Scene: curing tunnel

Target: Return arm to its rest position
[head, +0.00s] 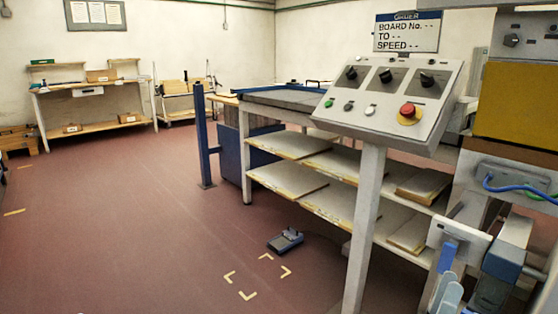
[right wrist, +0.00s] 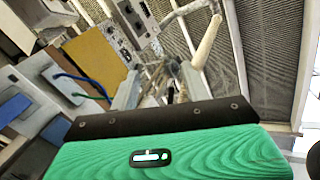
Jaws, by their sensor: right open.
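My right gripper (right wrist: 160,82) shows in the right wrist view with its two pale fingers apart. I see nothing held between them. Behind the fingers is cluttered, dim machinery, and I cannot tell how far off it is. My left gripper is not in view.
A control panel (head: 392,92) on a post (head: 362,230) stands right of centre. Behind it is a shelved bench (head: 246,160) with boards. A yellow cabinet (head: 515,100) with cables is at the right. A pedal (head: 285,240) lies on the floor. The left floor (head: 110,220) is clear.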

